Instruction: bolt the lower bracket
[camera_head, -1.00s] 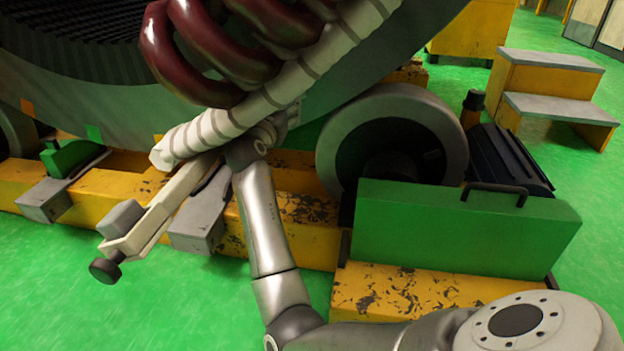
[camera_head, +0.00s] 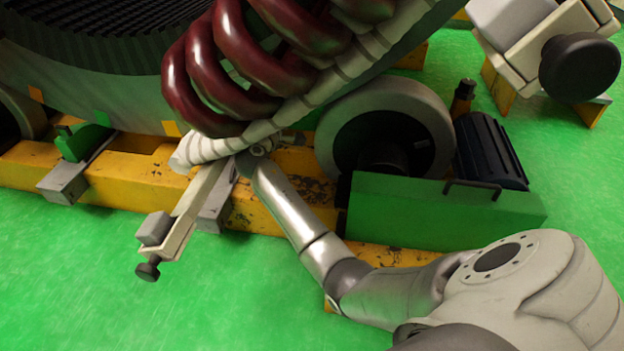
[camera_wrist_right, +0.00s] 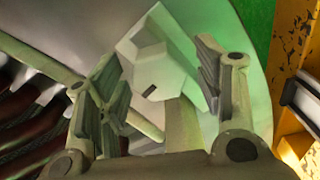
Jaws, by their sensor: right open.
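A beige bracket (camera_head: 188,222) with a grey block and a black knob (camera_head: 147,270) slopes down from the white wrapped coil end (camera_head: 205,150) past the yellow base. My right gripper (camera_wrist_right: 160,70) is open in the right wrist view, its fingers apart on either side of a pale faceted part (camera_wrist_right: 150,60) with a dark slot. I cannot tell whether they touch it. In the head view my right arm reaches to the bracket's upper end, where the gripper is hard to make out.
Dark red coils (camera_head: 265,60) and the curved stator housing rise above the yellow base (camera_head: 120,180). A grey roller (camera_head: 385,120), a black motor (camera_head: 490,150) and a green guard (camera_head: 420,205) stand right of the arm. Green floor is clear at lower left.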

